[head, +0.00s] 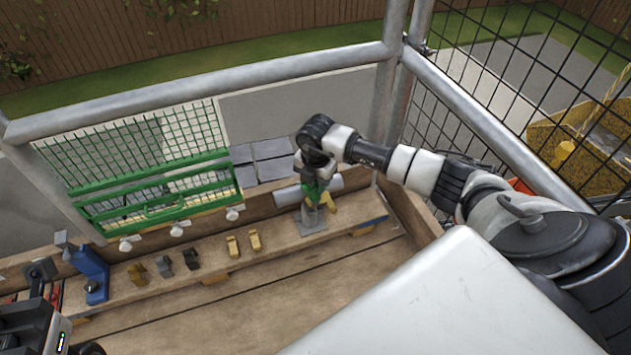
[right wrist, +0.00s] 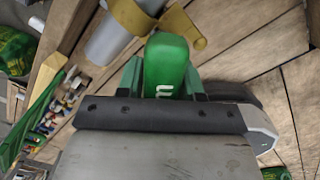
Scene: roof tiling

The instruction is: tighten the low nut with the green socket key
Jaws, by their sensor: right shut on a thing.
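My right gripper (head: 317,184) is shut on the green socket key (head: 311,194) at the right end of the plank ledge. The key's green handle (right wrist: 166,66) sits between the fingers in the right wrist view. The key points down over a grey plate (head: 312,222), beside a grey pipe (head: 290,195). A brass-coloured clamp (head: 328,204) is close by the pipe; the wrist view shows its band (right wrist: 185,28) against the pipe (right wrist: 110,38). I cannot make out the low nut or whether the socket is on it. At the lower left, dark parts of my left arm show; its fingers are unclear.
Several small brass and dark clips (head: 190,259) lie along the ledge (head: 215,262). A blue tool (head: 92,274) stands at the left. A green mesh rack (head: 160,208) is behind, and metal railing (head: 230,78) encloses the back and right. The plank floor in front is clear.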

